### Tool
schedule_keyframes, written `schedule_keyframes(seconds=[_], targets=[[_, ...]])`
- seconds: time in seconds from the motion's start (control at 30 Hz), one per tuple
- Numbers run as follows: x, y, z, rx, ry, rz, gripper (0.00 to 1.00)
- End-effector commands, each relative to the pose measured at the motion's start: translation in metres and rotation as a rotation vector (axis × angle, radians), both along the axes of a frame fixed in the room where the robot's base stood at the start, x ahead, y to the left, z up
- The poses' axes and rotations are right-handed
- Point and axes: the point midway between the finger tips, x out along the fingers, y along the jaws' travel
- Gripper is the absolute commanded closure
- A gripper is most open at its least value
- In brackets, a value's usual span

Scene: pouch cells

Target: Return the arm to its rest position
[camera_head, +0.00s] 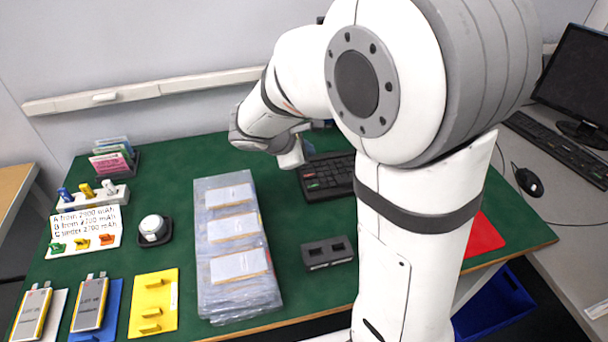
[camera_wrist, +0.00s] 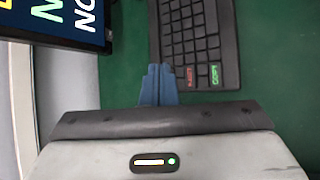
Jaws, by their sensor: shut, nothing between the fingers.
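My white arm stands large in the right half of the head view and reaches back over the green table. Its wrist points down toward the table behind the keyboard's left end; the fingers are hidden there. In the wrist view my gripper (camera_wrist: 158,84) shows as two blue-grey fingers pressed together, with nothing between them. The fingers are beside the lower left part of a black keyboard (camera_wrist: 195,45), over green table surface. The same keyboard (camera_head: 330,175) is partly hidden by my arm in the head view.
Pouch cells on a white and a blue plate (camera_head: 111,311), a yellow plate (camera_head: 167,290) and a round white device (camera_head: 153,226) stand left. A screen (camera_wrist: 62,35) is near my gripper.

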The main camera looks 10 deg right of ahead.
Motion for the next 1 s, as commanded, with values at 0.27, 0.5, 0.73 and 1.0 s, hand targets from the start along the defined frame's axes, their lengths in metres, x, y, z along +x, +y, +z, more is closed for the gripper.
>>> schedule_keyframes(seconds=[0.27,0.5,0.73,1.0], targets=[[0.000,0.000,0.000,0.000,0.000,0.000,1.00],[-0.041,-0.020,0.030,0.158,-0.045,-0.212,1.00],[-0.137,-0.029,0.076,0.571,-0.159,-0.736,1.00],[-0.198,-0.004,0.105,0.937,-0.237,-1.152,1.00]])
